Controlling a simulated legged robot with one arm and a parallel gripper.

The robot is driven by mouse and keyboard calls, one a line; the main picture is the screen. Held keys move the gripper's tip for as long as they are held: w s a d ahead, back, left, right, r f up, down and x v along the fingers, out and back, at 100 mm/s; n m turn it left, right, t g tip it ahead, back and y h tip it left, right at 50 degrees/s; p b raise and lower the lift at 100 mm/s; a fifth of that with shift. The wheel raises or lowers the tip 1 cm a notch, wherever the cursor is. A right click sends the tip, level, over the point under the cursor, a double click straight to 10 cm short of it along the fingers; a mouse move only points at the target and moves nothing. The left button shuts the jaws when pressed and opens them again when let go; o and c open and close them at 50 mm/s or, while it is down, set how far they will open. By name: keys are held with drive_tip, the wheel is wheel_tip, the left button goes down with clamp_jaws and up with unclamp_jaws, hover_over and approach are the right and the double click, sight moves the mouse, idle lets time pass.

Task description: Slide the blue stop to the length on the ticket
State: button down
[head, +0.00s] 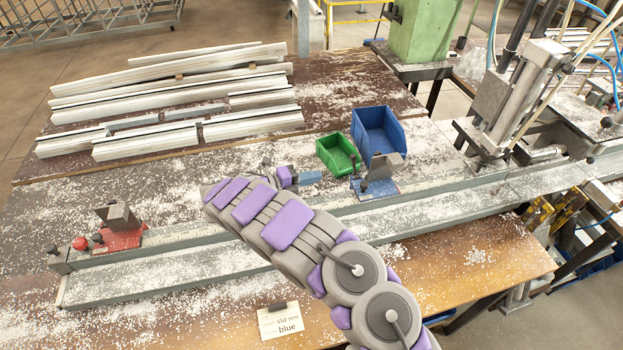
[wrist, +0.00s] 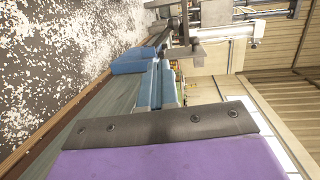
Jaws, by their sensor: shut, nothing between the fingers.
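The blue stop (head: 377,188) sits on the long grey rail (head: 440,187), with an upright grey plate and a black knob. My gripper (head: 288,177) is shut and empty, to the left of the blue stop and apart from it. A small blue piece (head: 309,177) shows just right of my fingers; I cannot tell what it belongs to. The wrist view shows blue blocks (wrist: 153,85) ahead of a purple and grey finger (wrist: 160,130). The ticket (head: 280,320) at the front edge reads 650 mm, blue.
A red stop (head: 120,235) sits at the rail's left end. A green bin (head: 337,153) and a blue bin (head: 378,132) stand behind the rail. Several metal profiles (head: 170,95) lie at the back left. A clamp machine (head: 510,100) stands at the right. Pale chips cover the bench.

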drive_tip(key=b+x, duration=0.2)
drive_tip(key=x, duration=0.8)
drive_tip(key=shift+d+b, duration=0.3)
drive_tip(key=shift+d, duration=0.1)
drive_tip(key=d+p, duration=0.1)
drive_tip(key=p, duration=0.1)
drive_tip(key=shift+w+p, duration=0.2)
drive_tip(key=shift+p, duration=0.1)
drive_tip(key=shift+f, duration=0.1)
